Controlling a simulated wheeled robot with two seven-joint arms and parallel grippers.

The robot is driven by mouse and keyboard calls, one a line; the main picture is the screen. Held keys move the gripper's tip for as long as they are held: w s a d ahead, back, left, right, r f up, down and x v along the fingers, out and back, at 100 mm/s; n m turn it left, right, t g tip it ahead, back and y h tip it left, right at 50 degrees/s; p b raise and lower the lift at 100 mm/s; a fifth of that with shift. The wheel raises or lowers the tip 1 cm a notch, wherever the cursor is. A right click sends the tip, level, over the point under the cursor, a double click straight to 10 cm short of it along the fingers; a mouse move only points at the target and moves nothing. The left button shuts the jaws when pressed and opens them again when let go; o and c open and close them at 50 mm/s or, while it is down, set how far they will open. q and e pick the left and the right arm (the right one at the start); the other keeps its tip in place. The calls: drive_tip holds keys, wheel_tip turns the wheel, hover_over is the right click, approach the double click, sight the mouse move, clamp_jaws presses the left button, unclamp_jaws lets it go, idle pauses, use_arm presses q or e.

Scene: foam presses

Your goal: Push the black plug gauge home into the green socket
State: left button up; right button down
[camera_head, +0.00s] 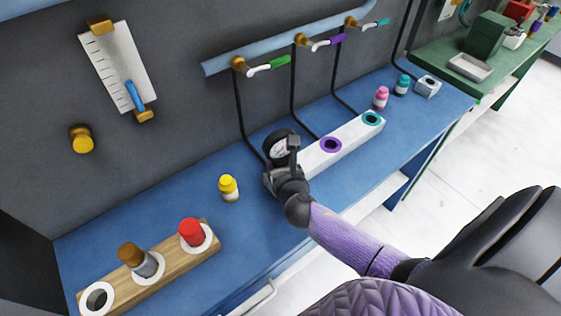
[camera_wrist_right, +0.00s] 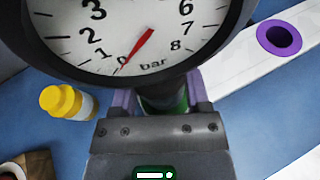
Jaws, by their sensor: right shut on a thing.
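The black plug gauge (camera_head: 279,147) has a round white dial with a black rim and stands at the near end of a white block (camera_head: 345,142). In the right wrist view its dial (camera_wrist_right: 140,30) fills the top, with a red needle. My right gripper (camera_head: 283,178) is shut on the gauge below the dial. A green part (camera_wrist_right: 165,105) shows between the fingers under the dial; it may be the green socket. The socket's mouth is hidden, so I cannot tell how deep the plug sits. My left gripper is out of view.
The block also has a purple socket (camera_head: 331,145) and a teal socket (camera_head: 373,119). A yellow bottle (camera_head: 229,188) stands left of the gripper. A wooden rack (camera_head: 155,268) is at front left. Pink (camera_head: 381,98) and teal (camera_head: 402,85) bottles stand behind the block. Pipes run down the wall.

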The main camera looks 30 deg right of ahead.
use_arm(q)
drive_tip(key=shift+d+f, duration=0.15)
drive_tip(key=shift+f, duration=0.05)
use_arm(e)
drive_tip(key=shift+f, duration=0.25)
drive_tip(key=shift+f+b, duration=0.25)
drive_tip(key=shift+b, duration=0.1)
unclamp_jaws()
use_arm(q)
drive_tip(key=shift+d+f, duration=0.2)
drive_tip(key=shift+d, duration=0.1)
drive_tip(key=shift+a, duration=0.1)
use_arm(e)
drive_tip(key=shift+s, duration=0.1)
use_arm(q)
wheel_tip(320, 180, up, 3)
drive_tip(key=p, duration=0.2)
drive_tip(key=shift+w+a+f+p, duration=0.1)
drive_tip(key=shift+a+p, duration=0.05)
drive_tip(key=shift+p, duration=0.25)
use_arm(e)
drive_tip(key=v, duration=0.9)
drive_tip(key=shift+s+r, duration=0.15)
drive_tip(key=shift+s, duration=0.2)
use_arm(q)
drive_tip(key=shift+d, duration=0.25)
use_arm(e)
drive_tip(key=shift+a, duration=0.1)
